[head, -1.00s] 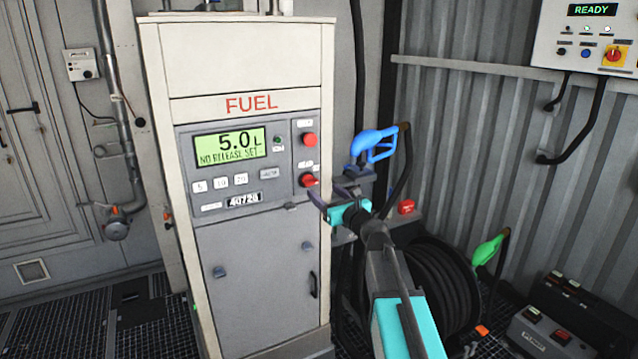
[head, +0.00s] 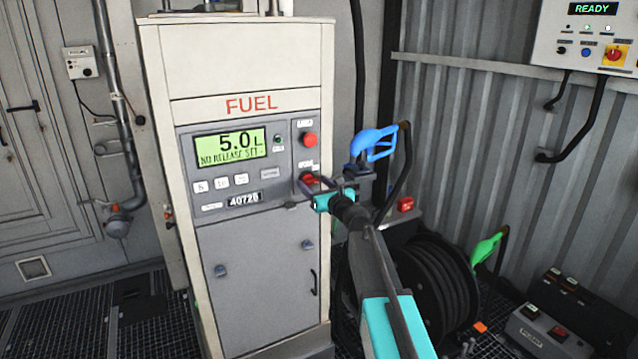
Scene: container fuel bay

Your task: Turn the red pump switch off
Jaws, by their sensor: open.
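The fuel pump cabinet (head: 258,75) stands left of centre, with a control panel that reads 5.0 L and "NO RELEASE SET". The red pump switch (head: 307,178) is low on the panel's right side. A round red button (head: 310,140) sits above it. My gripper (head: 306,185) is open at the switch, its fingers partly covering it. I cannot tell whether the fingers touch the switch, and its angle is hard to read.
A blue nozzle (head: 372,143) hangs in its holder right of the pump. A hose reel (head: 437,290) and a green nozzle (head: 488,247) stand lower right. A wall control box (head: 590,35) shows READY. The grating at left is mostly clear.

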